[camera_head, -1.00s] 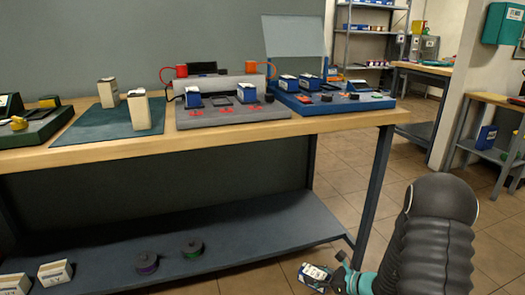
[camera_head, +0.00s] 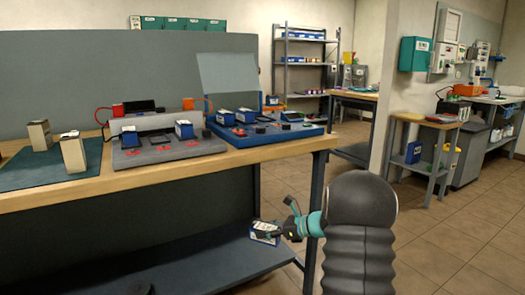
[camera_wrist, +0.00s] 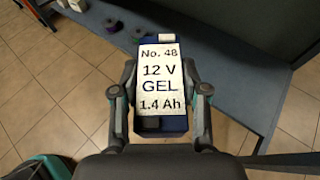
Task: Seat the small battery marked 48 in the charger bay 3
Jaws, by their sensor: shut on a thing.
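The small battery marked No. 48 (camera_wrist: 158,80) is dark blue with a white label reading 12 V GEL 1.4 Ah. My gripper (camera_wrist: 160,92) is shut on its two sides. In the head view the battery (camera_head: 264,233) hangs low at the bench's right end, below the top, with my gripper beside it. A grey charger (camera_head: 170,156) with red marks on its front ledge stands on the bench. It holds blue-and-white batteries at left and right, with a dark gap between. A blue charger (camera_head: 262,138) to its right also holds batteries. Bay numbers are too small to read.
The wooden bench (camera_head: 120,182) has a lower shelf (camera_head: 215,262) and a dark leg (camera_head: 315,205) near my gripper. Two pale boxes (camera_head: 72,152) stand on a dark mat at left. A small side table (camera_head: 428,122) stands at right. Floor at right is clear.

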